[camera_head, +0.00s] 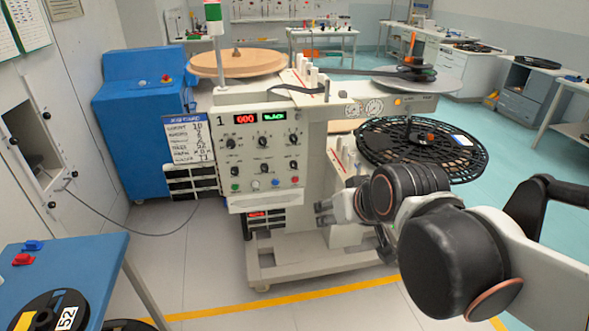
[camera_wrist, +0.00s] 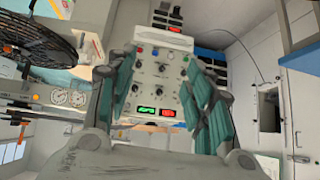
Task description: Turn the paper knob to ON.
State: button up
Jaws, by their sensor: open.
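The control panel (camera_head: 264,153) of the machine marked 1 faces me and carries several black knobs in two rows. An upper-row knob (camera_head: 293,139) and a lower-row knob (camera_head: 294,166) are at its right side. The lettering is too small to tell which is the paper knob or how it is set. My gripper (camera_head: 325,211) is to the lower right of the panel, apart from it. In the wrist view my gripper (camera_wrist: 160,62) is open and empty, its teal fingers flanking the panel, which appears upside down. A knob (camera_wrist: 162,68) shows between the fingers.
A red display (camera_head: 246,120) and a green display (camera_head: 273,116) top the panel. A black reel (camera_head: 420,150) is at right. A blue cabinet (camera_head: 145,105) and a sign board (camera_head: 190,139) stand left. A blue table (camera_head: 90,255) is at lower left.

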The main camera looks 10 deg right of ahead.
aim_at(294, 167)
jog(key=w+a+f+t+y, duration=0.1)
jog(key=w+f+t, duration=0.1)
jog(key=w, duration=1.2)
jog(key=w+a+f+t, duration=0.1)
jog(key=w+t, duration=0.2)
jog(key=w, duration=1.1)
jog(key=w+d+f+m+t+h, duration=0.1)
jog(key=w+d+f+t, duration=0.1)
jog(key=w+f, duration=0.6)
jog(key=w+d+f+m+t+h, duration=0.1)
jog(key=w+d+f+m+t, duration=0.15)
jog(key=f, duration=1.05)
jog(key=shift+n, duration=0.35)
jog(key=w, duration=0.4)
jog(key=w+b, duration=0.1)
jog(key=w, duration=0.3)
jog(key=w+a, duration=0.1)
jog(key=w, duration=0.3)
jog(key=shift+w, duration=0.4)
jog(key=shift+w+r+b, duration=0.1)
jog(key=shift+w+b, duration=0.2)
jog(key=shift+w, duration=0.15)
jog(key=c, duration=1.1)
